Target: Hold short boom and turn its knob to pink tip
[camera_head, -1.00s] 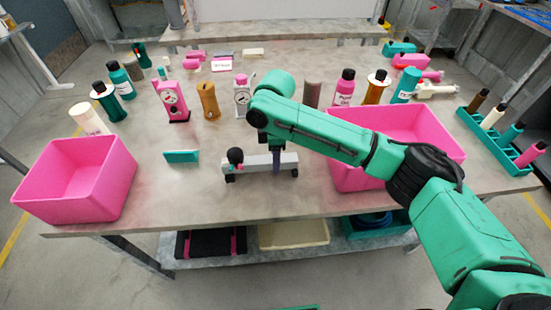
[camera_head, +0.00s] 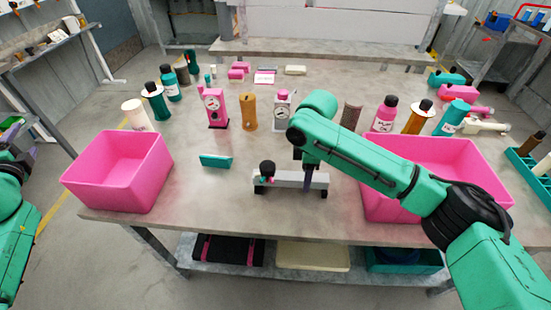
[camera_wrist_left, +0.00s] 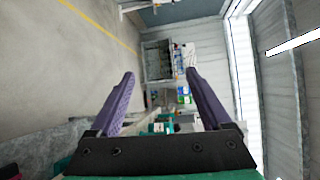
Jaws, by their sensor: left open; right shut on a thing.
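The short boom (camera_head: 288,179) is a grey bar on small black feet, lying on the table (camera_head: 200,200) near its front edge. At its left end sits a black knob (camera_head: 267,169) with small pink and teal parts below it. My right gripper (camera_head: 308,183) comes down from above and is shut on the boom's bar, right of its middle; its fingertips are partly hidden. My left gripper (camera_wrist_left: 160,74) is open and empty in the left wrist view, facing the floor and far shelving, away from the boom. In the head view only my left arm shows at the left edge.
Pink bins (camera_head: 118,172) stand at the table's left and at its right (camera_head: 440,205). A teal block (camera_head: 215,161) lies left of the boom. Bottles and gauges (camera_head: 215,107) stand behind. The table between the left bin and the boom is mostly clear.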

